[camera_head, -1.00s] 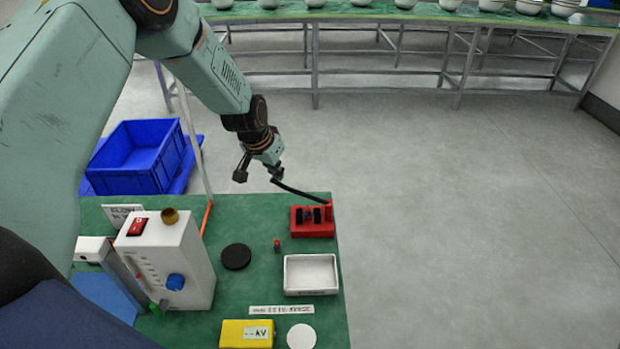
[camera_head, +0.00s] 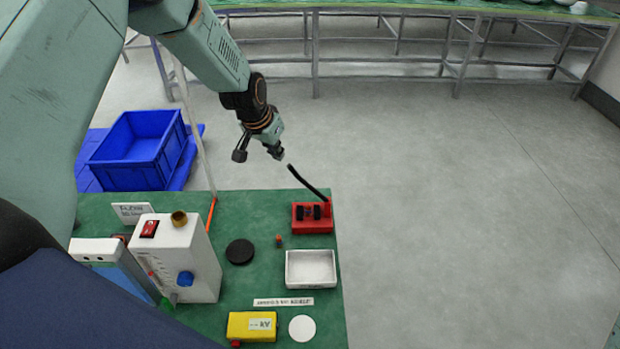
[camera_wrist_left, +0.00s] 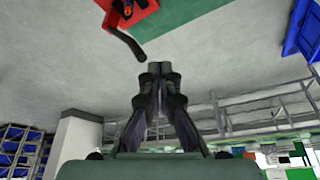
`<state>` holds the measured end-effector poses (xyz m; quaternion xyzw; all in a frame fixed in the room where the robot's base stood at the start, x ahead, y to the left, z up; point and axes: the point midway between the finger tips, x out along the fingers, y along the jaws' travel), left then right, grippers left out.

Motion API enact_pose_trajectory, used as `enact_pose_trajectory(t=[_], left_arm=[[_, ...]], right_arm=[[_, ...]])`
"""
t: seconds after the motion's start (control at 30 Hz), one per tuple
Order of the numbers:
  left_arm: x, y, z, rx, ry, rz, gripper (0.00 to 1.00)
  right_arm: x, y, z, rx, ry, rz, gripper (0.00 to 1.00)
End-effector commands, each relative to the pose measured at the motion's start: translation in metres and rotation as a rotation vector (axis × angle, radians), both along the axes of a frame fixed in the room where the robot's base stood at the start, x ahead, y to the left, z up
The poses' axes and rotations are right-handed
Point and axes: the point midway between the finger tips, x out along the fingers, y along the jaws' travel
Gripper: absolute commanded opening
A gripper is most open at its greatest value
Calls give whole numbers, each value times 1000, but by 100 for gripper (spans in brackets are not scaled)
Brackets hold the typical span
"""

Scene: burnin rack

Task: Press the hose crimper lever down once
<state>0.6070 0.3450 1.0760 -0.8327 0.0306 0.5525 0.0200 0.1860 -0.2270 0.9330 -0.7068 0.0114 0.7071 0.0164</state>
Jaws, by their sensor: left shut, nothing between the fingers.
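The hose crimper (camera_head: 312,226) is a red block with black parts at the far right corner of the green bench. Its black lever (camera_head: 308,182) slants up and left from the block, its free end raised beyond the bench edge. My left gripper (camera_head: 282,156) is shut and empty, just above and left of the lever's free end, with a small gap apparent. In the left wrist view the shut fingers (camera_wrist_left: 158,68) point toward the lever (camera_wrist_left: 124,42) and the red crimper (camera_wrist_left: 133,14), not touching them. My right gripper is not in view.
On the green bench (camera_head: 262,205) are a white tray (camera_head: 311,254), a black disc (camera_head: 239,251), a white control box (camera_head: 190,262), a yellow box (camera_head: 243,324) and a white disc (camera_head: 302,328). A blue crate (camera_head: 128,177) stands behind left. Floor right of the bench is clear.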

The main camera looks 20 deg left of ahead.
Motion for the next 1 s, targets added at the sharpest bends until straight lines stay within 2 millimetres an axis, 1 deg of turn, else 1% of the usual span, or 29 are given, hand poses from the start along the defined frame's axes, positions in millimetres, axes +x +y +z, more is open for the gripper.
enact_pose_trajectory(t=[0.03,0.07,0.43,0.53,1.0], left_arm=[[0,0,7,0,0,0,0],[0,0,9,0,0,0,0],[0,0,31,0,-1,-1,0],[0,0,33,0,-1,0,0],[0,0,32,0,0,0,0]], right_arm=[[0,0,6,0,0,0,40],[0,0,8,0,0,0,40],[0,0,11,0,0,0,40],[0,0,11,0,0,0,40],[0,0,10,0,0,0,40]])
